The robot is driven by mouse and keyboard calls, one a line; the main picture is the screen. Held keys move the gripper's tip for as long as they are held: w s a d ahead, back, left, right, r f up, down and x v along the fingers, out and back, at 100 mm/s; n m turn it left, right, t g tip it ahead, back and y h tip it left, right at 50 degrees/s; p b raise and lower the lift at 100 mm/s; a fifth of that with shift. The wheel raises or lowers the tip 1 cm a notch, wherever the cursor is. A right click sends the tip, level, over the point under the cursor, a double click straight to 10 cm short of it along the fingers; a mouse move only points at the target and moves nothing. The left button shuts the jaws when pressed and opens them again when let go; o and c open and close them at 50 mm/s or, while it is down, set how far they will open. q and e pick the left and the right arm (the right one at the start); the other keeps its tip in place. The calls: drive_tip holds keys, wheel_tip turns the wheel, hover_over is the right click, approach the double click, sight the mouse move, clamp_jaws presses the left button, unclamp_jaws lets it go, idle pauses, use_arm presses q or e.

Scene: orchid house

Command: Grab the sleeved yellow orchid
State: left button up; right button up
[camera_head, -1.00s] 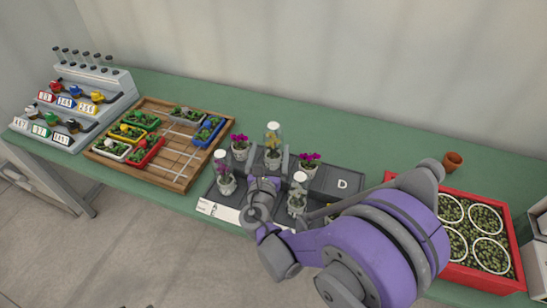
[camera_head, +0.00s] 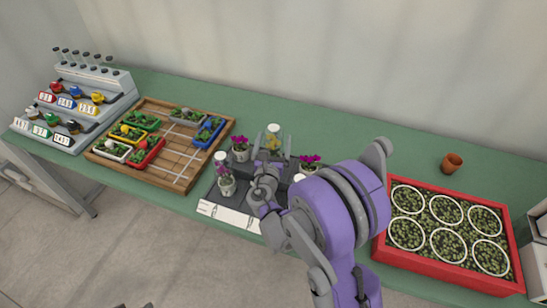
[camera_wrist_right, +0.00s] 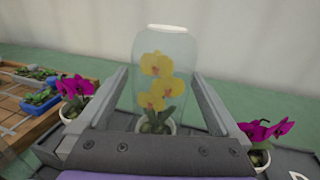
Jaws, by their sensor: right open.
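The sleeved yellow orchid (camera_head: 273,138) stands upright on the dark tray (camera_head: 208,190), in a clear sleeve with a white top rim. In the right wrist view the yellow orchid (camera_wrist_right: 157,82) is in the middle, and its pot's lower part is hidden behind my gripper. My right gripper (camera_head: 271,150) is open. In the wrist view the right gripper (camera_wrist_right: 160,80) has one finger on each side of the sleeve, with gaps visible. I cannot tell how deep the sleeve is between them. My left gripper is not in view.
Unsleeved magenta orchids flank it, one left (camera_head: 240,148) and one right (camera_head: 310,163). A sleeved magenta orchid (camera_head: 225,178) stands at the tray's front left. My right arm hides the tray's right part. A red crate (camera_head: 384,240) and a terracotta pot (camera_head: 452,163) are farther right.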

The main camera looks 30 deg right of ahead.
drive_tip(key=shift+s, duration=0.15)
drive_tip(key=c, duration=0.4)
clamp_jaws()
